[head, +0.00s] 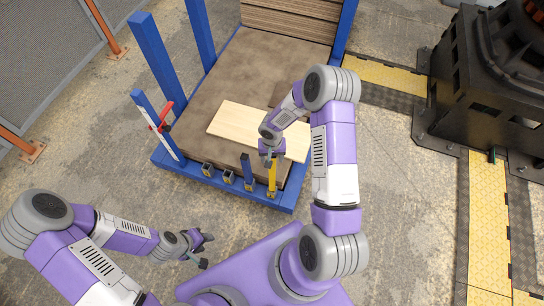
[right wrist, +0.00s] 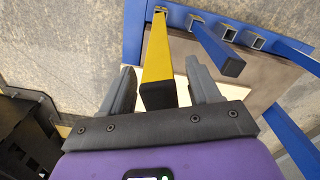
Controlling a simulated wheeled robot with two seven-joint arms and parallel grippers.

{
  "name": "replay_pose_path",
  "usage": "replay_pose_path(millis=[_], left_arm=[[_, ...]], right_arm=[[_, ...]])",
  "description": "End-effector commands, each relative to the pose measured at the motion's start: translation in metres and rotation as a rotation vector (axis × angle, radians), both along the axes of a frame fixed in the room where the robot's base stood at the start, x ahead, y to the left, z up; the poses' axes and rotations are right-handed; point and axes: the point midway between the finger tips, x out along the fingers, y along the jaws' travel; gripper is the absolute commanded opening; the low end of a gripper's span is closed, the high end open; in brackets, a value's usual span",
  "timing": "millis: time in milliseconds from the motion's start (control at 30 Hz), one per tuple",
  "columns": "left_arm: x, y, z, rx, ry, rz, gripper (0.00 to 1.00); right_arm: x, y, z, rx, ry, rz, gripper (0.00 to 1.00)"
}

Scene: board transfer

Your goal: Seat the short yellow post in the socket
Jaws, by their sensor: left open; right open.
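The short yellow post (head: 272,181) stands upright at the front edge of the blue frame (head: 225,188). In the right wrist view the yellow post (right wrist: 157,60) has its lower end at the rightmost socket (right wrist: 160,10) as the head view counts them, and it looks set in it. My right gripper (head: 268,157) is over the post's top. In the right wrist view my right gripper (right wrist: 161,68) is open, with a finger on each side of the post and gaps showing. My left gripper (head: 201,246) is open and empty, left of my base.
A short blue post (head: 247,170) stands in the neighbouring socket. Two empty sockets (head: 229,177) sit further left. A pale board (head: 232,120) lies on the brown deck behind. Tall blue posts (head: 150,45) rise at the frame's left. Dark machinery (head: 490,80) stands at right.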

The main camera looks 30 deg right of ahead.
Motion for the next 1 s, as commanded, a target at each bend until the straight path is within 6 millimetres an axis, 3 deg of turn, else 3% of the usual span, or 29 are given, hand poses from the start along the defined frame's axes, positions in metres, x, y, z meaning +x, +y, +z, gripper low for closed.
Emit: replay_pose_path(millis=[233, 500, 700, 867, 967, 1000], left_arm=[[0.0, 0.0, 0.021, 0.0, 0.0, 0.0, 0.43], [0.0, 0.0, 0.038, 0.0, 0.0, 0.0, 0.43], [0.0, 0.0, 0.046, 0.0, 0.0, 0.0, 0.43], [0.0, 0.0, 0.048, 0.0, 0.0, 0.0, 0.43], [0.0, 0.0, 0.048, 0.0, 0.0, 0.0, 0.43], [0.0, 0.0, 0.048, 0.0, 0.0, 0.0, 0.43]], right_arm=[[0.0, 0.0, 0.019, 0.0, 0.0, -0.002, 0.62], [0.001, 0.0, 0.086, -0.001, -0.004, -0.001, 0.62], [0.001, 0.0, 0.119, -0.001, -0.003, -0.001, 0.62], [-0.001, 0.002, 0.129, 0.005, 0.001, 0.004, 0.62], [-0.012, 0.024, 0.117, 0.069, 0.012, 0.041, 0.62], [-0.021, 0.04, 0.108, 0.116, 0.017, 0.066, 0.62]])
